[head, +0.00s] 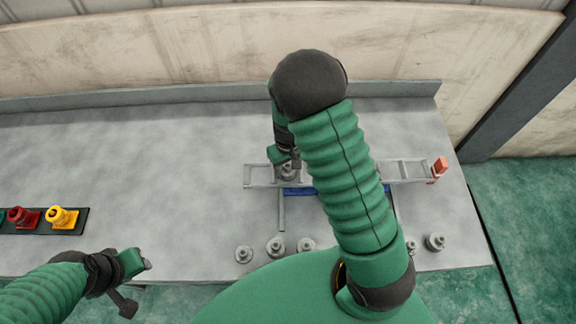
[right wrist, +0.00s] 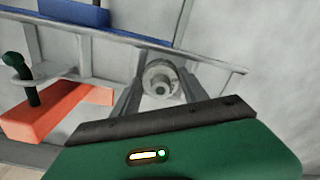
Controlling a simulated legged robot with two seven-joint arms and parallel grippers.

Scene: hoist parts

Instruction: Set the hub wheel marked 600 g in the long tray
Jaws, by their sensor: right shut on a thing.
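My right gripper (head: 289,166) is shut on a grey hub wheel (head: 287,174) at the left part of a long grey ladder-like frame (head: 262,184) on the bench. In the right wrist view the round hub wheel (right wrist: 160,80) sits between the fingertips, beside a long grey rail (right wrist: 200,60). I cannot tell whether it rests on the frame or hangs just above. Its weight mark is not readable. Which part is the long tray is not clear. My left gripper (head: 126,303) is off the bench's front edge at lower left; its jaws are too small to judge.
Several grey hub wheels (head: 275,246) stand along the bench's front edge, also right of my arm (head: 435,242). A red block (head: 440,166) is at the frame's right end. A blue part (head: 299,191) lies under the frame. A dark strip holds red and yellow (head: 61,217) pieces at left.

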